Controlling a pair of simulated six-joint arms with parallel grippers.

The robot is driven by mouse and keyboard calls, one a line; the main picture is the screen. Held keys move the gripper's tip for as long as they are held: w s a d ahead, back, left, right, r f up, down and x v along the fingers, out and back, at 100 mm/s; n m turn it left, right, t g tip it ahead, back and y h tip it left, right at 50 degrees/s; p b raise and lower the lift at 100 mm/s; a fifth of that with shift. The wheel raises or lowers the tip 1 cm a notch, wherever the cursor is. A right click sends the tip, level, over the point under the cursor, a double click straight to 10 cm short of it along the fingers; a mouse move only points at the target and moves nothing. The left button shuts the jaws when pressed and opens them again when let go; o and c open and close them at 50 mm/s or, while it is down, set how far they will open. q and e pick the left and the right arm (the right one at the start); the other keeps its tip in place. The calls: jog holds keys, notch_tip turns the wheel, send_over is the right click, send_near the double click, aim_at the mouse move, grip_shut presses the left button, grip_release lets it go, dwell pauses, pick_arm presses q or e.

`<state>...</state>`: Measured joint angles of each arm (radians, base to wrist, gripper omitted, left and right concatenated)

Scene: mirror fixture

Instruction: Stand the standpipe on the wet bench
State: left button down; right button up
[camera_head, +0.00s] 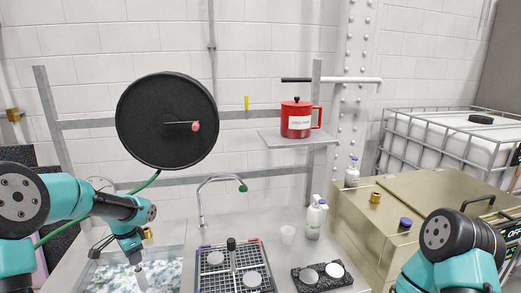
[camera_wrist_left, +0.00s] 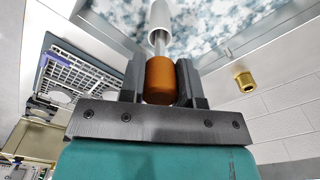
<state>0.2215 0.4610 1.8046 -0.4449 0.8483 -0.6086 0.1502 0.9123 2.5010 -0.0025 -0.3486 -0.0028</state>
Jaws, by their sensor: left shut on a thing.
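My left gripper (camera_head: 136,256) points down over the basin at the left of the wet bench (camera_head: 182,228). It is shut on the standpipe, a pale tube (camera_head: 142,278) with an orange-brown section. In the left wrist view the jaws (camera_wrist_left: 160,92) grip this orange-brown section (camera_wrist_left: 160,75), and the white tube (camera_wrist_left: 160,18) extends away over the blue-white water. I cannot tell whether the tube touches the basin. My right arm shows at the lower right of the head view, with its gripper out of view.
A rack with discs (camera_head: 214,257) stands right of the basin (camera_head: 110,262), under a curved tap (camera_head: 203,200). A dark block with discs (camera_head: 322,275), a cup (camera_head: 287,234) and a white bottle (camera_head: 313,220) stand further right. A brass fitting (camera_wrist_left: 245,82) is near the gripper.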

pick_arm(q)
jog(key=d+r+n, duration=0.4)
jog(key=d+r, duration=0.3)
jog(key=d, duration=0.5)
jog(key=d+r+n, duration=0.3)
jog(key=d+r, duration=0.4)
jog(key=d, duration=0.6)
jog(key=shift+w+n, duration=0.15)
jog(key=shift+n, duration=0.25)
